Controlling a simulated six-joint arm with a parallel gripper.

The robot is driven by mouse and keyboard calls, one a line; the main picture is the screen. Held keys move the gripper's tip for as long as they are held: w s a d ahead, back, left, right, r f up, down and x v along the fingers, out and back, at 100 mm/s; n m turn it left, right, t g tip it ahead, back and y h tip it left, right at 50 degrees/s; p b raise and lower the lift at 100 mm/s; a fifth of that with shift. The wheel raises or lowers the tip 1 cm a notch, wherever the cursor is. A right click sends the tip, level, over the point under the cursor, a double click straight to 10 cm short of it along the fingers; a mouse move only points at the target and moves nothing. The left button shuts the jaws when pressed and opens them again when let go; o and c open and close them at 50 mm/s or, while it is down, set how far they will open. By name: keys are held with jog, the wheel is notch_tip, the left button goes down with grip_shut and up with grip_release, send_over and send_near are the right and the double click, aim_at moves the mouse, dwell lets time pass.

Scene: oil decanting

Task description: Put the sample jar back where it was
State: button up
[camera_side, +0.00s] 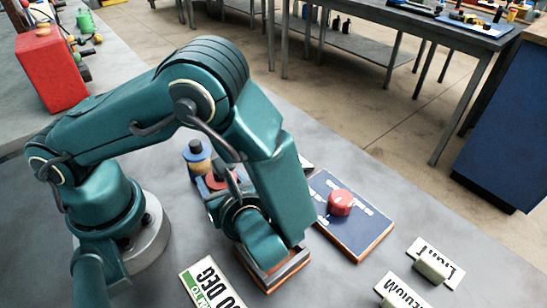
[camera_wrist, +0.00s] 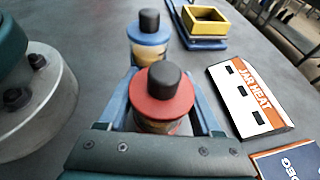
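A jar with a red collar and black cap (camera_wrist: 162,97) stands upright between the two blue fingers of my gripper (camera_wrist: 165,108) in the wrist view. The fingers flank it closely, but the collar hides whether they press on its body. In the side view my arm mostly hides this jar; part of its red collar (camera_side: 213,182) shows. A second jar with a blue collar and black cap (camera_wrist: 149,36) stands just beyond it. It also shows in the side view (camera_side: 196,158). No label tells which is the sample jar. I cannot tell whether the red-collared jar touches the table.
A white and orange "JAR HEAT" panel (camera_wrist: 247,97) lies right of the jars, and a yellow square frame on a blue base (camera_wrist: 205,22) behind. A dark panel with a red knob (camera_side: 341,203) and label cards (camera_side: 435,262) lie at the right. A wooden-edged tray (camera_side: 268,281) is below my arm.

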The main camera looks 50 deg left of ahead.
aim_at(222, 179)
jog(key=o, duration=0.5)
